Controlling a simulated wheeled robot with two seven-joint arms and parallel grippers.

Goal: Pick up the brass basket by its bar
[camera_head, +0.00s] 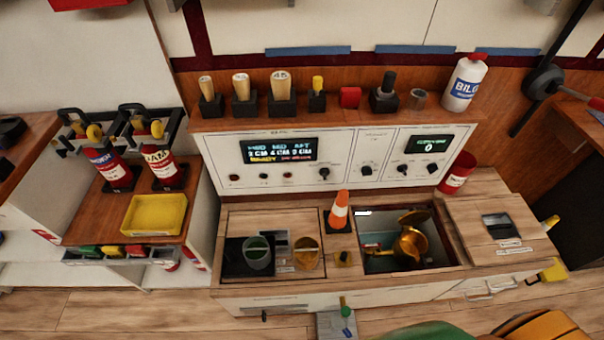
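A small brass cup-shaped basket (308,263) stands at the left of the wooden counter, with what looks like a thin pale bar across its mouth. A dark grey cup (257,262) with a greenish inside stands to its left. A larger brass pot-like body (411,247) sits in the open square well to the right, with a round brass lid (414,217) tilted up above it. Whether anything is inside that body cannot be told. Neither of my grippers shows in the head view.
A control panel (345,159) rises behind the counter. A yellow tray (154,214) lies on the left bench. A closed wooden cover (475,228) lies right of the well.

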